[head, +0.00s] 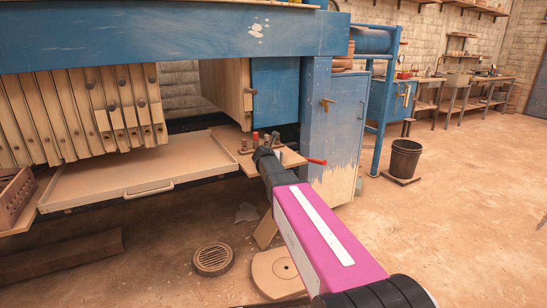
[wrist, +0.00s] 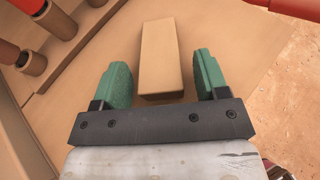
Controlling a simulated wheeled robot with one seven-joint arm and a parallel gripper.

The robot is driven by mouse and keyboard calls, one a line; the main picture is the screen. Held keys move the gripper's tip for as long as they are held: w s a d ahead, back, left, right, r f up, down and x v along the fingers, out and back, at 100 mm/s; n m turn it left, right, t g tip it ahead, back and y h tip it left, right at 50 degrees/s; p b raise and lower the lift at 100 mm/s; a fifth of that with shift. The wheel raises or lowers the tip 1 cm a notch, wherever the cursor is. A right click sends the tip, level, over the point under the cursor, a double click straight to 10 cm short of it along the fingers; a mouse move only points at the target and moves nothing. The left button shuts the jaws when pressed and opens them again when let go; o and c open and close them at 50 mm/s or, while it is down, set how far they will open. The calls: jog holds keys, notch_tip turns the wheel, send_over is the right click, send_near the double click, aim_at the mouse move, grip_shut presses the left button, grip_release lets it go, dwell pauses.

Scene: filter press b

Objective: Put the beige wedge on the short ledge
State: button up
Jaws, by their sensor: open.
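A beige block (wrist: 160,50), which looks like the beige wedge, lies on a flat tan wooden surface (wrist: 232,62) in the wrist view. My gripper (wrist: 163,72) is open, its two green fingers on either side of the block's near part, with visible gaps to it. The block's far end reaches beyond the fingertips. In the head view my gripper (head: 265,153) is over a small wooden shelf (head: 293,158) below the blue cabinet, and the arm hides much of this spot. I cannot tell for certain which surface is the short ledge.
Red-topped posts (wrist: 62,20) stand left of the block, and a red bar (wrist: 293,8) is at upper right. A red handle (head: 316,161) sticks out from the shelf. A wide tray (head: 140,172) lies to the left. A round grate (head: 213,259) is on the floor.

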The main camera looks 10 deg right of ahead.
jog(key=shift+r, duration=0.1)
jog(key=v, duration=1.2)
